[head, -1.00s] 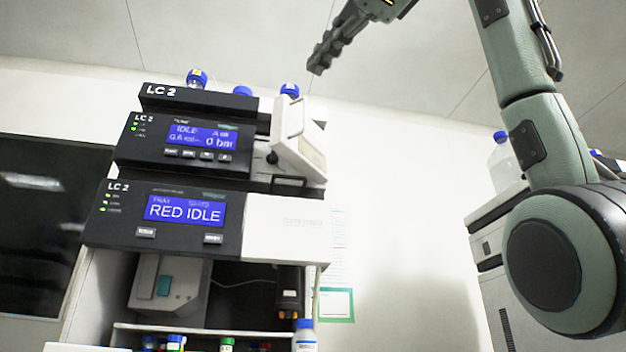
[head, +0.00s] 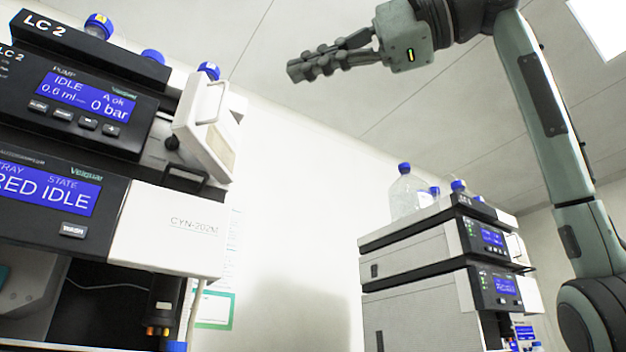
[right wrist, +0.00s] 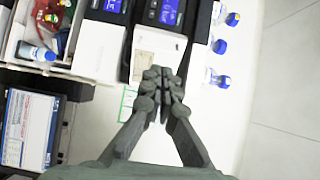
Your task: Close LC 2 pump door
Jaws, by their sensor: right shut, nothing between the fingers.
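The LC 2 pump module (head: 75,100) shows IDLE and 0 bar on its blue display, at the left of the head view. Its white pump door (head: 207,125) stands swung open at the module's right end, jutting out at an angle. The door also seems to show as a pale panel beyond my fingers in the right wrist view (right wrist: 155,48). My right gripper (head: 295,70) is shut and empty, up and to the right of the door, with its fingers pointing left. The fingers look apart from the door. My left gripper is not in view.
Below is the module with the RED IDLE display and a white CYN-202M panel (head: 165,230). Blue-capped bottles (head: 98,26) stand on top of the stack. A second stack (head: 420,270) with bottles stands at the right.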

